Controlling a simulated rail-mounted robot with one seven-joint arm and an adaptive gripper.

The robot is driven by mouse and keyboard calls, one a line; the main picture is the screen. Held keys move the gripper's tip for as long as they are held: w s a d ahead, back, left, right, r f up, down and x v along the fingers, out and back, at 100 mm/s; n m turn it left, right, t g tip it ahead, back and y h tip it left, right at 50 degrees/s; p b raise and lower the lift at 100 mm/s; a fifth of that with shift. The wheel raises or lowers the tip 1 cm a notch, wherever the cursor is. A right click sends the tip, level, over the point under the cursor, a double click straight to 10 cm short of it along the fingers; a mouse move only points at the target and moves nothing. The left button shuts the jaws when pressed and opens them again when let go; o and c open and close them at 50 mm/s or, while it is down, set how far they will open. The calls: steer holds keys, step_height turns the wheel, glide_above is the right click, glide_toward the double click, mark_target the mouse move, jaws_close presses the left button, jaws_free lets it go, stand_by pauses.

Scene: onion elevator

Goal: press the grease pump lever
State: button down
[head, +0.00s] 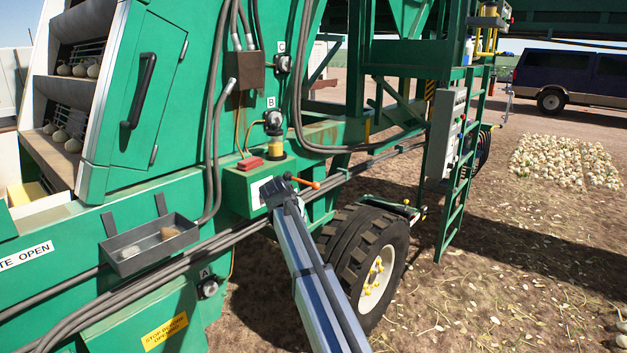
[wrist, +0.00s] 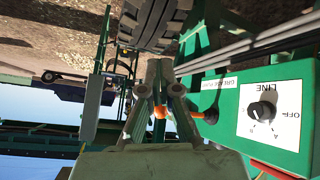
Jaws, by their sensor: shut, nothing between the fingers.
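In the head view my arm covers part of the box front, and the fingers are hard to make out.
A selector dial (wrist: 262,112) marked LINE sits on the box's white plate. A red block (head: 250,163) and a yellowish reservoir (head: 275,148) are on top. Pipes (head: 345,178) run alongside, and a tyre (head: 362,262) stands below right. A ladder (head: 460,170) stands further right.

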steer(key=w+r+m+t+h, duration=0.1)
steer(key=w+r+m, duration=0.2)
steer(key=r, duration=0.5)
steer(key=w+r+m+t+h, duration=0.1)
steer(key=w+r+m, duration=0.2)
steer(key=r, duration=0.6)
steer(key=shift+w, duration=0.5)
steer(key=s+a+f+p+x, duration=0.1)
steer(key=p+x, duration=0.4)
steer(key=x, duration=0.8)
steer(key=shift+f+p, duration=0.35)
steer(key=shift+f, duration=0.1)
steer(key=shift+f, duration=0.2)
